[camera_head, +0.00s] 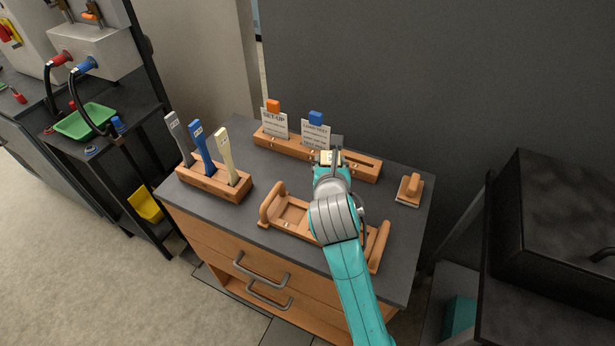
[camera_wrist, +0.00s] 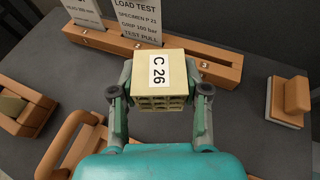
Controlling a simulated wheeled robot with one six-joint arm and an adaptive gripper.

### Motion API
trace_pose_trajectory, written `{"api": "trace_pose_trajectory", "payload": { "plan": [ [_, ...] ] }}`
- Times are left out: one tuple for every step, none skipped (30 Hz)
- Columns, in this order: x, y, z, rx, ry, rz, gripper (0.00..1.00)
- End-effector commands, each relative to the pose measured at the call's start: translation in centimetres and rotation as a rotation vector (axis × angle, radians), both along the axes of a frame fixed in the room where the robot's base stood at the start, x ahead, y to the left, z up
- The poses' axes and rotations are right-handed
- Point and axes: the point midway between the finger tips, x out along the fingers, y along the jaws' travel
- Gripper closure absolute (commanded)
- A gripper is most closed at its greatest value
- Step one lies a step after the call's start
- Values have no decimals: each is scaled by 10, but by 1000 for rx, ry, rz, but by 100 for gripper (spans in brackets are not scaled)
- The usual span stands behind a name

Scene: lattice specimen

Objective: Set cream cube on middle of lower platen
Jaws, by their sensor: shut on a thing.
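The cream cube (camera_wrist: 159,75) is a lattice block with a white label reading "C 26" on its upper face. It sits between the two fingers of my gripper (camera_wrist: 159,95), which is shut on it, above the grey cabinet top. In the head view my gripper (camera_head: 328,162) is near the back wooden rack, and only a small part of the cream cube (camera_head: 328,157) shows. I cannot make out the lower platen in either view.
A wooden rack (camera_head: 361,167) holds cards with orange and blue tabs. A wooden block (camera_head: 213,184) holds grey, blue and cream strips. A wooden tray with handles (camera_head: 271,206) lies in front, partly behind my arm. A wooden-handled block (camera_head: 409,190) stands right. A black machine (camera_head: 555,215) is far right.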

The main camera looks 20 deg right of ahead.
Motion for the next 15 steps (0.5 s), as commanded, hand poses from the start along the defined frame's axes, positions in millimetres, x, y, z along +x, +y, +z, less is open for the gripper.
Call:
{"api": "trace_pose_trajectory", "payload": {
  "plan": [
    [-1,0,-10,-1,6,0,88],
    [-1,0,-16,-2,6,1,88],
    [-1,0,-23,-1,7,1,88],
    [-1,0,-28,-1,6,-1,88],
    [-1,0,-33,-1,6,0,88],
    [-1,0,-39,-2,6,1,88],
    [-1,0,-43,-1,5,1,88],
    [-1,0,-47,0,4,1,88],
    [0,0,-50,-1,3,1,88],
    [0,0,-52,-1,3,1,88],
    [0,0,-53,0,1,0,88],
    [0,0,-55,0,1,0,88],
    [0,0,-57,-1,3,1,88],
    [0,0,-59,-1,3,1,88],
    [-1,0,-63,-1,3,1,88]
  ]
}}
